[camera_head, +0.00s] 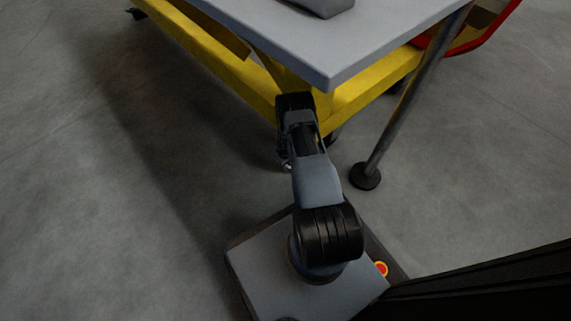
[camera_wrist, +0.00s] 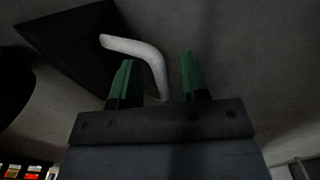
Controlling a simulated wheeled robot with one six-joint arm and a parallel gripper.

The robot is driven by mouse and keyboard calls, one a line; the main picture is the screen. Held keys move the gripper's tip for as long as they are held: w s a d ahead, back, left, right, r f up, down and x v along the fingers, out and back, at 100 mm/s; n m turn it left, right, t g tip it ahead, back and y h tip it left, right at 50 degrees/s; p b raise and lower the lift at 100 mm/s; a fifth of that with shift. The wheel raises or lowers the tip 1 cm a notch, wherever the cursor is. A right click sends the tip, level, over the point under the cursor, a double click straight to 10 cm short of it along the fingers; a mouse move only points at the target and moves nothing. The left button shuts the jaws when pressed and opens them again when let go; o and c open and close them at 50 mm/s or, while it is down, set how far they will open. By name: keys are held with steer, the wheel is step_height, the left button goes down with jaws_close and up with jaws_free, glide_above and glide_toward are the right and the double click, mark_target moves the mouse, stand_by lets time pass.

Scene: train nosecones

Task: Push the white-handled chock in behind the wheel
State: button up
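The chock (camera_wrist: 62,42) is a dark wedge at the upper left of the wrist view. Its bent white handle (camera_wrist: 135,47) reaches down between the two green fingers of my gripper (camera_wrist: 158,78). The fingers stand apart, with a gap to the handle on each side, so my gripper is open. A dark rounded shape, probably the wheel (camera_wrist: 10,75), shows at the left edge of the wrist view, apart from the chock. In the head view my arm hides the gripper and most of the chock area beneath the yellow frame.
A grey tabletop (camera_head: 310,45) on a yellow frame (camera_head: 215,60) overhangs the area by my arm. A grey post with a round black foot (camera_head: 365,177) stands just right of my arm. A red-edged thing (camera_head: 480,35) is at the upper right. The floor at left is clear.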

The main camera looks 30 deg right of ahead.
steer(key=shift+r, duration=0.1)
step_height(320, 180, up, 14)
steer(key=p, duration=0.6)
steer(key=shift+f, duration=0.2)
steer(key=shift+s, duration=0.1)
stand_by(0.4)
